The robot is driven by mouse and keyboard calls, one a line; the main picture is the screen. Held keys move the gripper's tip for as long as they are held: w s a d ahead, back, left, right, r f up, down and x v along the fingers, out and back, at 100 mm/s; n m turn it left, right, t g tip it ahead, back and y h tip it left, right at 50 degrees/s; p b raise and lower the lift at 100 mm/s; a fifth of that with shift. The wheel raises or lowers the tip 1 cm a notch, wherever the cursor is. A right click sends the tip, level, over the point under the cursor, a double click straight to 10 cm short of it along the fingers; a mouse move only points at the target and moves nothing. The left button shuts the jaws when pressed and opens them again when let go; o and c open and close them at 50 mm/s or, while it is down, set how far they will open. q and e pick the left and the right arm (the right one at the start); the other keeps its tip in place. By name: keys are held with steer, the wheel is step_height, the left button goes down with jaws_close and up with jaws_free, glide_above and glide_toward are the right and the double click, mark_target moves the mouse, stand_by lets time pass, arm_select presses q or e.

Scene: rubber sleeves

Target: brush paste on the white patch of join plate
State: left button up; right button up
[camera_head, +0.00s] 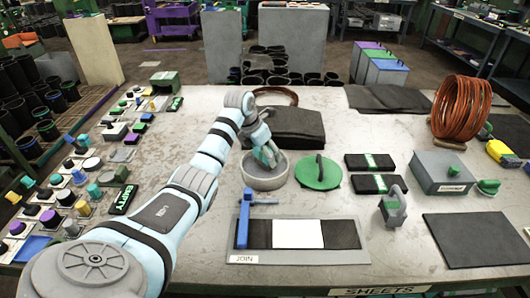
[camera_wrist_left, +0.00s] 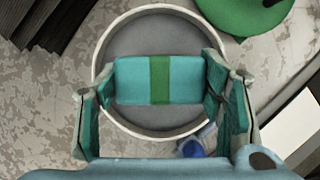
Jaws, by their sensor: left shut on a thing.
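My left gripper (camera_head: 268,155) is over the round grey bowl (camera_head: 264,184), its arm reaching in from the left. In the left wrist view, my left gripper (camera_wrist_left: 160,95) is shut on a teal block with a green band, likely the brush (camera_wrist_left: 132,82). The bowl (camera_wrist_left: 160,134) lies beneath it; the brush's lower end is hidden, and I cannot tell whether it touches the paste. The join plate (camera_head: 257,257), labelled JOIN, lies in front, with a bare white patch (camera_head: 297,234) between dark strips. My right gripper is not in view.
A green lid (camera_head: 318,172) lies right of the bowl. Black boxes (camera_head: 370,162), a grey clamp-like tool (camera_head: 392,207) and a dark sheet (camera_head: 478,238) are further right. Coloured parts crowd the left.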

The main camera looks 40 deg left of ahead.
arm_select(q)
steer(key=shift+f, duration=0.4)
stand_by(1.4)
step_height(320, 180, up, 7)
steer(key=p, duration=0.7)
steer(key=shift+r, duration=0.1)
